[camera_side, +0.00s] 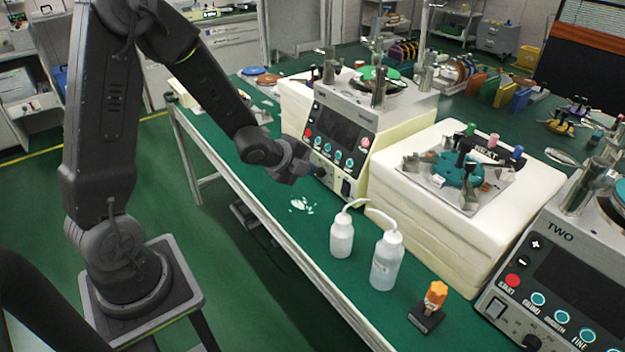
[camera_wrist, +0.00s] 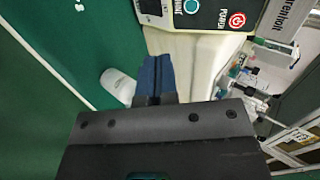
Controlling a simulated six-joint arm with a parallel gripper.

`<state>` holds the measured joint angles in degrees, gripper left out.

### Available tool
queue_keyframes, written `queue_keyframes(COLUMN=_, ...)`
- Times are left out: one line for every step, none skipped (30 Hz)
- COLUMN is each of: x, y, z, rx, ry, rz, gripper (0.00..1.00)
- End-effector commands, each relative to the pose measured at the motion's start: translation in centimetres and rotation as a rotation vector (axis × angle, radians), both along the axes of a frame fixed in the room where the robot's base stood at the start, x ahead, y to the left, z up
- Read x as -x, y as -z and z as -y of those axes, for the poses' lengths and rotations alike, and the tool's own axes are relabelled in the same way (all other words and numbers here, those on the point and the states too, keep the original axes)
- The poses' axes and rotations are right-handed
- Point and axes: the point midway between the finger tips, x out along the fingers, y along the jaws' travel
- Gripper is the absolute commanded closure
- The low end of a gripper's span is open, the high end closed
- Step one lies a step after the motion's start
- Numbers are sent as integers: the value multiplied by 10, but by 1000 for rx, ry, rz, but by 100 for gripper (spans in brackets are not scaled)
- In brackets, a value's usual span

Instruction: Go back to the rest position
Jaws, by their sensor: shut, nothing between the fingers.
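My gripper (camera_side: 298,170) hangs at the end of my dark arm, above the green bench and beside the front of the left lapping machine (camera_side: 338,128). In the wrist view its blue fingers (camera_wrist: 156,78) are pressed together with nothing between them. Part of that machine's panel, with a red power button, shows at the top of the wrist view (camera_wrist: 205,14). A pale round container (camera_wrist: 118,86) lies just left of the fingers in the wrist view.
Two white wash bottles (camera_side: 342,235) (camera_side: 386,262) and an orange-topped item on a black base (camera_side: 432,305) stand along the bench's front edge. A cream block (camera_side: 440,225) carries a teal fixture (camera_side: 459,168). Machine TWO (camera_side: 560,285) is at right. Green floor left of the bench is open.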

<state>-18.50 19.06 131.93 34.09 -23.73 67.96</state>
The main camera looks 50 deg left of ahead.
Motion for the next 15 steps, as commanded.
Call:
queue_keyframes(x=1, y=-11, z=2, rx=16, ry=-34, rz=0, gripper=100)
queue_keyframes(x=3, y=-18, z=3, rx=33, ry=-66, rz=-5, gripper=100)
queue_keyframes(x=7, y=-28, z=5, rx=60, ry=-117, rz=-12, gripper=100)
queue_keyframes(x=10, y=-38, z=6, rx=87, ry=-164, rz=-17, gripper=100)
queue_keyframes(x=15, y=-47, z=8, rx=116, ry=-211, rz=-22, gripper=100)
queue_keyframes(x=22, y=-60, z=12, rx=162, ry=-281, rz=-31, gripper=100)
queue_keyframes(x=28, y=-69, z=15, rx=198, ry=-334, rz=-37, gripper=100)
queue_keyframes(x=35, y=-78, z=18, rx=237, ry=-386, rz=-44, gripper=100)
queue_keyframes(x=45, y=-89, z=23, rx=289, ry=-455, rz=-52, gripper=100)
queue_keyframes(x=53, y=-97, z=26, rx=332, ry=-507, rz=-59, gripper=100)
queue_keyframes(x=61, y=-105, z=31, rx=373, ry=-557, rz=-65, gripper=100)
queue_keyframes(x=73, y=-114, z=36, rx=431, ry=-623, rz=-75, gripper=100)
queue_keyframes(x=82, y=-121, z=41, rx=476, ry=-671, rz=-84, gripper=100)
queue_keyframes(x=92, y=-127, z=46, rx=520, ry=-719, rz=-94, gripper=100)
queue_keyframes(x=105, y=-135, z=53, rx=581, ry=-780, rz=-108, gripper=100)
